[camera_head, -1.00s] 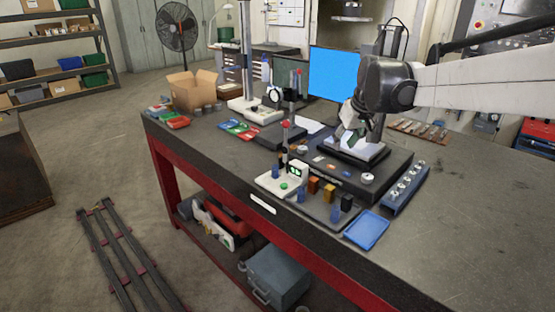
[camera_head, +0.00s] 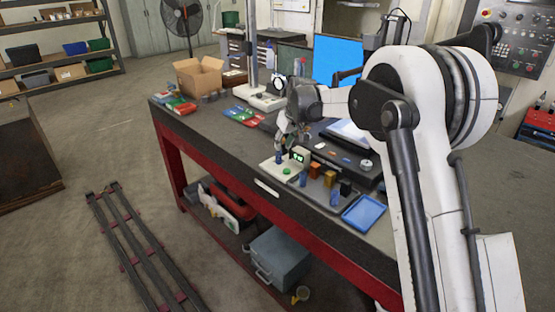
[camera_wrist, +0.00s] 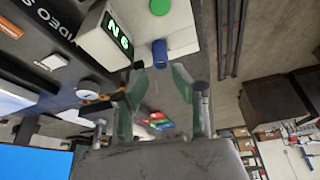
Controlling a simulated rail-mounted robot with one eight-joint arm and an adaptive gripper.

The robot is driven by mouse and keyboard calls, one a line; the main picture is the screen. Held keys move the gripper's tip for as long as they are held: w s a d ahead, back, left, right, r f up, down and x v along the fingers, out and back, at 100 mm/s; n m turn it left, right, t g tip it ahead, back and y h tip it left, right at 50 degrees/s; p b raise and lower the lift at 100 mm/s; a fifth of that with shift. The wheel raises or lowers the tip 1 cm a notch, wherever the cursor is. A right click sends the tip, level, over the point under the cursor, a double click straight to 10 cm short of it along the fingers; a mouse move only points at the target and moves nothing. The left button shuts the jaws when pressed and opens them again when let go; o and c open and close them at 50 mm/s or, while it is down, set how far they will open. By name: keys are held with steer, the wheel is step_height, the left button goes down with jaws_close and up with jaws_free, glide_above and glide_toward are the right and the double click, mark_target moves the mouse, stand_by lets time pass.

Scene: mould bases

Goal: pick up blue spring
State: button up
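A small blue spring (camera_head: 279,157) stands upright on the white base of a small tester (camera_head: 283,171) with a green button and a lit display. In the wrist view the blue spring (camera_wrist: 160,53) is a short blue cylinder just ahead of my fingertips, roughly midway between them. My gripper (camera_head: 284,143) is over the tester, pointing down. In the wrist view my gripper (camera_wrist: 158,76) is open, with a finger on either side and nothing held. Other blue pieces stand on the dark plate beside the tester, one (camera_head: 303,178) near it and one (camera_head: 334,196) farther right.
Orange block (camera_head: 315,169), brown block (camera_head: 330,178) and black block (camera_head: 346,187) stand on the plate to the right. A blue tray (camera_head: 363,212) lies at the table's front edge. The tester's display (camera_wrist: 117,39) rises close beside the spring. A cardboard box (camera_head: 200,76) stands at the back left.

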mark_target(279, 156)
steer(key=shift+p+x, duration=0.4)
steer(key=shift+x, duration=3.65)
steer(key=shift+c, duration=0.5)
jaws_close()
